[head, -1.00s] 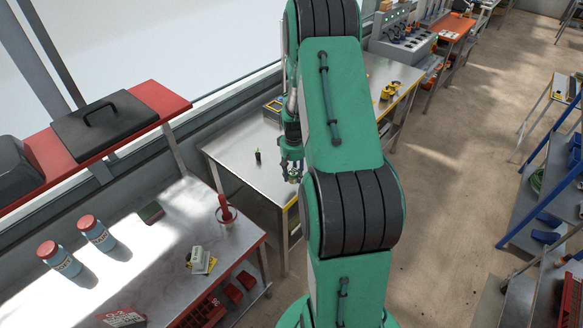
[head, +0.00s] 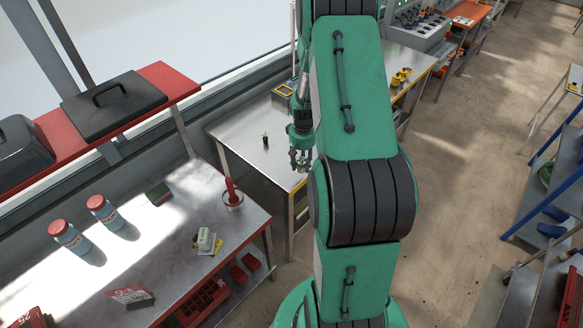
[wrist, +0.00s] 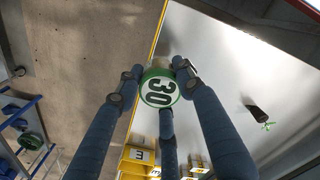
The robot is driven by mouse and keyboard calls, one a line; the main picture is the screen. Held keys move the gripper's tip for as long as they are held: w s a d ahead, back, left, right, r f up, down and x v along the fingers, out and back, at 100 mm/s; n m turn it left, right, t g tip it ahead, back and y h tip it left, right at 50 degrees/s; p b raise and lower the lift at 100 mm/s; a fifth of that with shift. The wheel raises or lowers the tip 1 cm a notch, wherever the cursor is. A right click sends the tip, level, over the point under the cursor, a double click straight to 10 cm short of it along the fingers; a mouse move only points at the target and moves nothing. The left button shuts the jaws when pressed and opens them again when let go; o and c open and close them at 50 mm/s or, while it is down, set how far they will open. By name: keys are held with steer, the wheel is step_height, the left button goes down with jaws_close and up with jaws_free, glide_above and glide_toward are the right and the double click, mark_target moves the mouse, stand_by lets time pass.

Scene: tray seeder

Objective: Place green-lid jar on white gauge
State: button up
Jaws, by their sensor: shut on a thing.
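The green-lid jar (wrist: 159,90) shows in the wrist view with its lid facing the camera, marked "30". My gripper (wrist: 156,95) has its fingers closed around it. In the head view my gripper (head: 300,160) hangs near the front edge of the metal table, partly beside my arm; the jar is small there. What looks like the white gauge (head: 206,238) is a small white block on a yellow-edged base. It sits on the near left bench, well to the left of and nearer than my gripper.
The left bench (head: 165,262) also holds two blue red-capped bottles (head: 70,237), a red-handled tool in a pot (head: 232,197), a dark green pad (head: 158,194) and a red-and-white card (head: 131,295). A small dark object (head: 265,141) stands on the metal table (head: 235,135).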

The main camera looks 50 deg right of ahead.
steer(key=a+n, duration=0.1)
steer(key=a, duration=0.3)
steer(key=w+a+n+p, duration=0.1)
steer(key=a, duration=0.3)
steer(key=w+a+n, duration=0.1)
steer(key=a+n, duration=0.1)
steer(key=a, duration=0.2)
steer(key=shift+w+a+r, duration=0.2)
steer(key=shift+r, duration=0.15)
steer(key=s+a+n+p, duration=0.1)
steer(key=s+a+n, duration=0.2)
steer(key=a, duration=0.7)
steer(key=s+a+r+n+p, duration=0.1)
steer(key=s+a+n, duration=0.2)
steer(key=a, duration=0.8)
steer(key=s+a+n+p, duration=0.2)
steer(key=s+a+n, duration=0.2)
steer(key=a, duration=0.6)
steer(key=shift+s+a+r+n, duration=0.1)
steer(key=shift+a+r+n, duration=0.1)
steer(key=shift+n, duration=0.45)
steer(key=shift+a+r+n, duration=0.1)
steer(key=shift+r+n, duration=0.1)
steer(key=shift+n, duration=0.45)
steer(key=shift+s+a+n, duration=0.3)
steer(key=shift+s+a, duration=0.1)
